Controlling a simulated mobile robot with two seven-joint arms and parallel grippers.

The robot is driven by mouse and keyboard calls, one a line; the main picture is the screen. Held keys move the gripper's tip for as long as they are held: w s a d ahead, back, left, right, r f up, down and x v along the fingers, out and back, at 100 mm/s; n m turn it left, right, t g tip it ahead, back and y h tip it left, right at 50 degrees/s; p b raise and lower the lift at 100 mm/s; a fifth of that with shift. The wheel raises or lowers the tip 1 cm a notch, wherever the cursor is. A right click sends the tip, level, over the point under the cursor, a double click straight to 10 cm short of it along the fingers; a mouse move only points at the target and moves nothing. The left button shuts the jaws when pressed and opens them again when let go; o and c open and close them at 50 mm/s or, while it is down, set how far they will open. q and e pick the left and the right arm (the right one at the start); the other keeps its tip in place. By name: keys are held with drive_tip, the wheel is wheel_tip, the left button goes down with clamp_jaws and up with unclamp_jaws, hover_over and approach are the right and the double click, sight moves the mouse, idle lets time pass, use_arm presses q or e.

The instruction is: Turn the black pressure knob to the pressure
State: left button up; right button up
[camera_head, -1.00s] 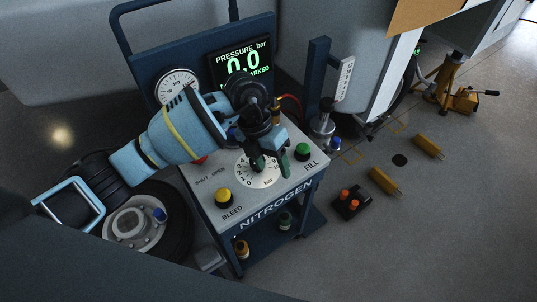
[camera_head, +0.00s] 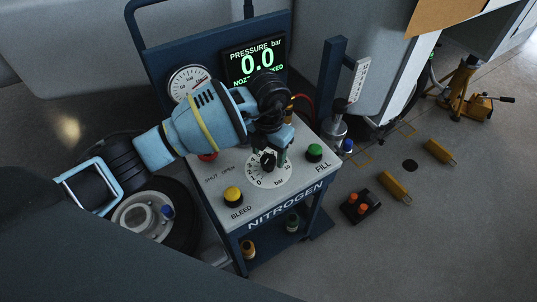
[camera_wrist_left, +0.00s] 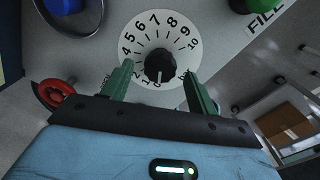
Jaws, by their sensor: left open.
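The black pressure knob (camera_wrist_left: 159,65) sits at the centre of a white round dial (camera_wrist_left: 150,24) with numbers up to 10, on the nitrogen cart's grey top panel. In the head view the knob (camera_head: 268,161) and dial (camera_head: 262,181) are partly behind my left gripper (camera_head: 274,160). In the left wrist view my left gripper (camera_wrist_left: 157,90) is open. Its green fingers stand on either side of the knob, with gaps to it. The knob's white mark points towards the 0. The cart's screen (camera_head: 256,60) reads pressure 0.0 bar. My right gripper is not in view.
A yellow bleed button (camera_head: 233,195), a green fill button (camera_head: 314,152) and a red knob (camera_head: 208,156) stand on the same panel. A round gauge (camera_head: 189,84) is on the upright back panel. A wheel (camera_head: 148,217) lies left of the cart.

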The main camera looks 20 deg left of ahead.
use_arm(q)
drive_tip(key=shift+f, duration=0.75)
drive_tip(key=c, duration=1)
